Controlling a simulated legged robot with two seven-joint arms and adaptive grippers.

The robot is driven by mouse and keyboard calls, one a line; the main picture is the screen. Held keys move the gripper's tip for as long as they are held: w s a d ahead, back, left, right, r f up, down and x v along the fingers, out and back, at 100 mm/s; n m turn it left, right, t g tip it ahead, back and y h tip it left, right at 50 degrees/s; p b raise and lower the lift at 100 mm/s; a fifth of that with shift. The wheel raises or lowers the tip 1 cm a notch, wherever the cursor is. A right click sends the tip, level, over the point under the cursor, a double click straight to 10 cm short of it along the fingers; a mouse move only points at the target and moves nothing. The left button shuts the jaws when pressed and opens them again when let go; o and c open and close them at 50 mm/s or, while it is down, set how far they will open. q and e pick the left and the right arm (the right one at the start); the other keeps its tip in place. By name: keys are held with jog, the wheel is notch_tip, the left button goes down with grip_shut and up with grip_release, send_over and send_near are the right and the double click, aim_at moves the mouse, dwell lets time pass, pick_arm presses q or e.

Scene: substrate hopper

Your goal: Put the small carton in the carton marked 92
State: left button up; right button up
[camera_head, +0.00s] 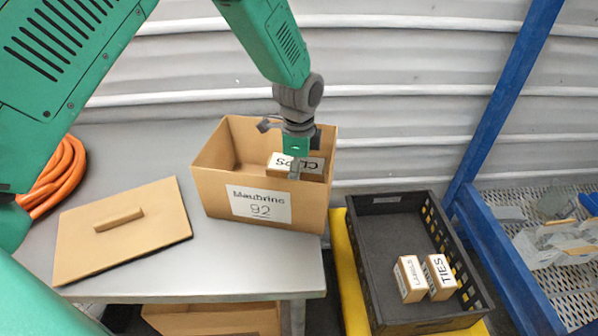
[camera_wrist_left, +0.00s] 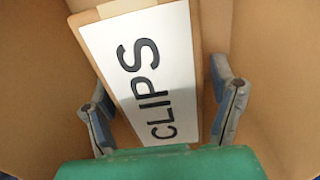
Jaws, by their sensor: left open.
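The carton marked 92 (camera_head: 213,197) stands open on the grey bench, with a "Maubrino 92" label on its front. The small carton (camera_head: 313,170), marked CLIPS, is within its walls near the right side. In the left wrist view the small carton (camera_wrist_left: 150,75) lies label up between brown walls; whether it rests flat is unclear. My left gripper (camera_head: 297,162) reaches down into the carton from above. My right gripper is out of view.
A brown lid (camera_head: 125,245) with a handle lies on the bench (camera_head: 250,268), left of the carton. Orange hose (camera_head: 60,178) is behind it. A black crate (camera_head: 378,230) at right holds two small cartons, LABELS (camera_head: 409,279) and TIES (camera_head: 439,277). A blue frame (camera_head: 492,120) stands farther right.

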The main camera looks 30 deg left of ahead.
pick_arm(q)
notch_tip(320, 180, up, 12)
jog(key=shift+r+b, duration=0.15)
jog(key=shift+b, duration=0.3)
dwell(0.4)
